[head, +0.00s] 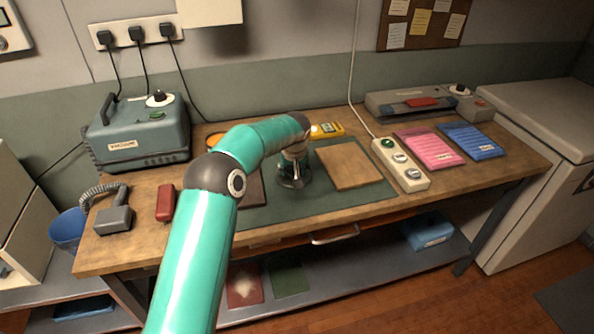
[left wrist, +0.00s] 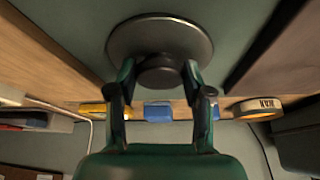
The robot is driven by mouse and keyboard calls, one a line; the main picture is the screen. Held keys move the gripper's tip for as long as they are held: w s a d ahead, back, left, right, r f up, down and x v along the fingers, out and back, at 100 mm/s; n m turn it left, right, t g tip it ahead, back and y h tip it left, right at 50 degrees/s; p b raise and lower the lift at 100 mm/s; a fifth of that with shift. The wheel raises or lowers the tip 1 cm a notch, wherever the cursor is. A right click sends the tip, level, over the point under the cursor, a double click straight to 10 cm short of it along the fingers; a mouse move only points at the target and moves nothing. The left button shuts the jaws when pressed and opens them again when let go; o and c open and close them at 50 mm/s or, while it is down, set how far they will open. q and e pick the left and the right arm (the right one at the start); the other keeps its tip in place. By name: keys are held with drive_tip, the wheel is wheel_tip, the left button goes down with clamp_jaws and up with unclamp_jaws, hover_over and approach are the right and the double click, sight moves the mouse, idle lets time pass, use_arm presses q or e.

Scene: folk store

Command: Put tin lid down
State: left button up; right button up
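The tin lid (left wrist: 160,38) is a round grey metal disc with a dark knob (left wrist: 160,72) in the left wrist view. My left gripper (left wrist: 159,75) has its two fingers closed in on either side of this knob. In the head view the left gripper (head: 293,172) points down over the green mat (head: 322,205), with the lid (head: 294,184) under it, at or just above the mat. I cannot tell whether the lid touches the mat. My right gripper is not in view.
A brown board (head: 347,165) lies right of the lid, and a dark flat item (head: 252,189) lies left of it, partly behind my arm. A power strip (head: 400,164) lies farther right. A yellow device (head: 327,130) is behind. The mat's front part is clear.

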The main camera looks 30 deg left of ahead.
use_arm(q)
drive_tip(key=o, duration=0.4)
drive_tip(key=shift+r, duration=0.1)
drive_tip(key=v, duration=1.2)
drive_tip(key=shift+b, duration=0.35)
